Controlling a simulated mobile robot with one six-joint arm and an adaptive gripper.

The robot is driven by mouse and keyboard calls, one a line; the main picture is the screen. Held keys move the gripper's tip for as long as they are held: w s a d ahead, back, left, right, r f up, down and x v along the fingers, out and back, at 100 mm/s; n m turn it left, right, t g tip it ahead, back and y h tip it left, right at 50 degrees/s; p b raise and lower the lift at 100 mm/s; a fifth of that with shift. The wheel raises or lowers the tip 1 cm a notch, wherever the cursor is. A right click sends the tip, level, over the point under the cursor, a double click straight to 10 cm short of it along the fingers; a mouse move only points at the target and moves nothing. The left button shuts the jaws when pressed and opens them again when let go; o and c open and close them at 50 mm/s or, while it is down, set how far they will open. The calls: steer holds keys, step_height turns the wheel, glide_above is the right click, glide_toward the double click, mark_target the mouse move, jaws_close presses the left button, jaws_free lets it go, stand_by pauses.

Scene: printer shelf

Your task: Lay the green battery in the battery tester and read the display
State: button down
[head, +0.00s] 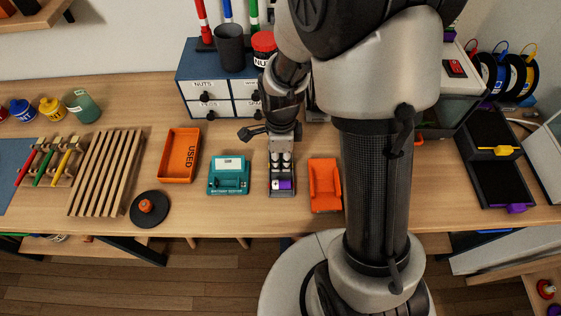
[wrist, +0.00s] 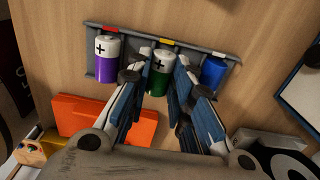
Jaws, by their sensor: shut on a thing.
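The green battery (wrist: 161,76), with a white top and a plus sign, stands in the middle slot of the grey battery rack (wrist: 132,40). My gripper (wrist: 163,62) is shut on it, one finger on each side. The fingers hide part of its lower body. A purple battery (wrist: 107,62) and a blue battery (wrist: 213,72) sit in the slots on either side. In the head view my arm reaches down to the rack (head: 283,193), and the green battery cannot be made out. The teal battery tester (head: 229,177) lies left of the rack; its display (head: 230,163) is too small to read.
An orange holder (head: 325,186) stands close to the rack's right. An orange tray marked USED (head: 180,155) lies left of the tester. The blue NUTS drawer unit (head: 205,92) is behind.

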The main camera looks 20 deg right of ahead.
mark_target(281, 161)
steer(key=shift+r+p, duration=2.5)
steer(key=shift+r, duration=0.7)
